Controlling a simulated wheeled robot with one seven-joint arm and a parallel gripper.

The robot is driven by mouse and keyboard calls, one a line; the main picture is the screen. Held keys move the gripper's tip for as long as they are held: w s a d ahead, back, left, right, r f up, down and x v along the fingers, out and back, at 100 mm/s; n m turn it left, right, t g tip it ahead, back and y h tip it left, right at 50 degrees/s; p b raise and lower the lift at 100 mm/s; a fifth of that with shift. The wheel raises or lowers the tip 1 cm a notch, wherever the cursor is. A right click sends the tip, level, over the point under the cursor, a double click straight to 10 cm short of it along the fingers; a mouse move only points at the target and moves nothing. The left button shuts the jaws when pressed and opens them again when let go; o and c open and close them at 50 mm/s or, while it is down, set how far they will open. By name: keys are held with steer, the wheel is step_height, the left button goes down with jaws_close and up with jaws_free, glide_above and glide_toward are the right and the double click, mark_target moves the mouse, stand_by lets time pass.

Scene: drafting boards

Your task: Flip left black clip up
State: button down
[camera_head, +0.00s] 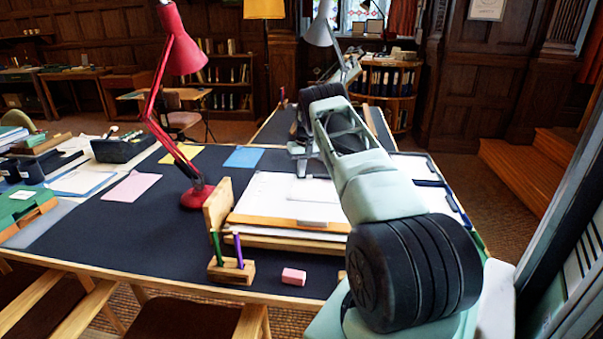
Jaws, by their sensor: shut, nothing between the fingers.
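A drafting board (260,222) with white paper (275,198) lies on the dark-topped table, with a wooden strip along its near edge. My arm reaches from the lower right over the board. My gripper (302,168) is small in view, shut and empty, above the far part of the board. I cannot pick out the left black clip; it is too small to tell or hidden by my gripper and arm. Whether any clip is up or down cannot be seen.
A red desk lamp (197,196) stands left of the board. An upright wooden piece (217,205) stands at its left edge. A pencil block (231,271) and pink eraser (293,276) lie in front. Dark tabletop (120,240) at left is mostly clear.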

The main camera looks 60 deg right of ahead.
steer(key=w+d+r+t+h, duration=0.1)
steer(key=w+d+r+h, duration=0.1)
steer(key=d, duration=0.3)
steer(key=shift+d+h, duration=0.25)
steer(key=shift+h, duration=0.05)
steer(key=shift+s+a+r+p, duration=0.1)
steer(key=shift+a+r+p, duration=0.25)
steer(key=shift+r+p, duration=0.35)
steer(key=shift+s+a+r+p, duration=0.1)
steer(key=shift+a+r+p, duration=0.35)
steer(key=shift+r, duration=0.5)
steer(key=shift+a+r+p, duration=0.3)
steer(key=shift+r+p, duration=0.35)
steer(key=shift+r, duration=0.15)
